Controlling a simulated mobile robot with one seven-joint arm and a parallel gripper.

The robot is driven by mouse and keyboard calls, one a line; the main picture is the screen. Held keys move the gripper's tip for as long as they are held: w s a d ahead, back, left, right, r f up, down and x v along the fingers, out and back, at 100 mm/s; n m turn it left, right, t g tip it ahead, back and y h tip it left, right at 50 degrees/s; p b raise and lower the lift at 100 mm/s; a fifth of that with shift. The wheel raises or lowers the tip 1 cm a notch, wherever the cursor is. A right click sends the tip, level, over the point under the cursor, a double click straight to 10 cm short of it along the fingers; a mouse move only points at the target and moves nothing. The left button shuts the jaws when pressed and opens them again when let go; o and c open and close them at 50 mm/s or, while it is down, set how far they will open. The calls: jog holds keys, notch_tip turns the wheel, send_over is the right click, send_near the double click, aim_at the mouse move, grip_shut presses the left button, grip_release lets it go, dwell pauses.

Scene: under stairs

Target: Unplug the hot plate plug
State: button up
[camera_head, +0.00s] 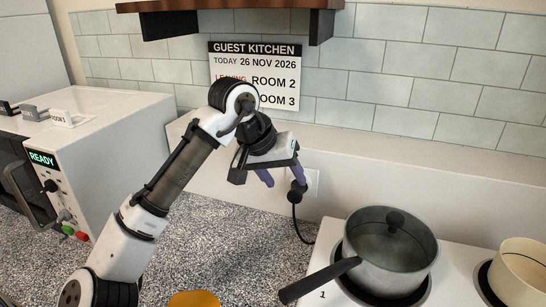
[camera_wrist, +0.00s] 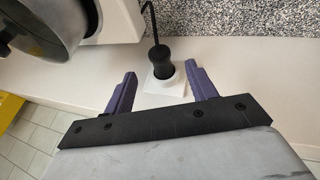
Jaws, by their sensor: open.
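The black hot plate plug (camera_head: 297,189) sits in a white wall socket (camera_head: 311,180) above the counter. Its black cord runs down and to the right toward the hot plate (camera_head: 320,262). In the wrist view the plug (camera_wrist: 160,62) stands in the white socket plate (camera_wrist: 166,86). My gripper (camera_head: 282,177) is open and empty, just left of the plug in the head view. In the wrist view my gripper's purple fingers (camera_wrist: 158,82) are on either side of the socket plate, with the plug between and slightly ahead of them. I see no finger closed on the plug.
A lidded grey pot (camera_head: 385,262) stands on the hot plate, its dark handle (camera_head: 320,281) pointing left. A cream pot (camera_head: 520,272) is at the right edge. A white appliance reading READY (camera_head: 95,135) stands left. A sign (camera_head: 255,75) hangs behind my arm. A shelf (camera_head: 230,5) is overhead.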

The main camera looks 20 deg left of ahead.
aim_at(292, 191)
jog(key=shift+p+x, duration=0.35)
jog(key=shift+x, duration=2.6)
grip_shut()
